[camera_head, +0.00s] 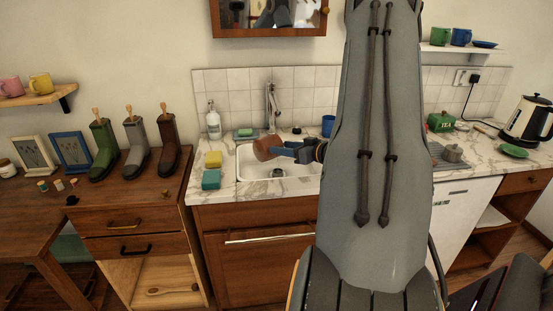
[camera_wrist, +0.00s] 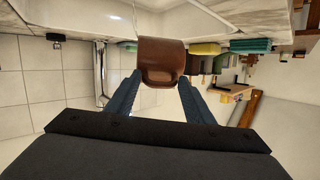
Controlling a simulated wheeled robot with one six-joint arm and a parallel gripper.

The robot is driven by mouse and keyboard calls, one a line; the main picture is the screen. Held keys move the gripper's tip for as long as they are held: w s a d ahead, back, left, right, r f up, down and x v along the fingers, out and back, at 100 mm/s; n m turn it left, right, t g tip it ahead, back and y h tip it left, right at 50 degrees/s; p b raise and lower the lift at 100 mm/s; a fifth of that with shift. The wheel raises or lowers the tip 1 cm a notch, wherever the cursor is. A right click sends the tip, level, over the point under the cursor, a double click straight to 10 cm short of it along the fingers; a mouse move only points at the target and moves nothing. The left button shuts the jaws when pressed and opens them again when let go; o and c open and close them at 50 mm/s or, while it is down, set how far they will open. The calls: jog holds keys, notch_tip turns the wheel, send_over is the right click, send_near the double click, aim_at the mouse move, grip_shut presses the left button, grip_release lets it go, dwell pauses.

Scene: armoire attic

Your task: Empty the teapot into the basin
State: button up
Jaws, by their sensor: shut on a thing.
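The brown teapot (camera_head: 266,147) is above the white basin (camera_head: 250,172), near its back left, and looks tipped on its side. My gripper (camera_head: 283,150) comes in from the right with its blue fingers at the teapot. In the wrist view, the teapot (camera_wrist: 161,60) sits between the two finger ends of my gripper (camera_wrist: 160,84), which is shut on it. The spout is not clear in either view, and I cannot tell whether liquid is flowing. A drain (camera_head: 278,172) shows in the basin floor.
The faucet (camera_head: 271,105) stands close behind the teapot. A soap bottle (camera_head: 213,122), a yellow sponge (camera_head: 213,159) and a teal sponge (camera_head: 211,179) are left of the basin. A blue cup (camera_head: 328,125) is behind right. My arm hides part of the right counter.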

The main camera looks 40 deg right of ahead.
jog(key=shift+d+r+m+p, duration=0.2)
jog(key=shift+d+m+p, duration=0.1)
jog(key=shift+p, duration=0.2)
jog(key=shift+d+r+m+t+y+p, duration=0.15)
jog(key=shift+d+m+t+y+p, duration=0.15)
jog(key=shift+d+m+y+p, duration=0.5)
jog(key=a+n+h+b, duration=0.1)
jog(key=b, duration=0.1)
jog(key=a+f+n+b, duration=0.1)
jog(key=shift+s+a+n+g+h+b, duration=0.1)
jog(key=shift+a+n+g+h+b, duration=0.25)
jog(key=shift+a+n+g+h, duration=0.05)
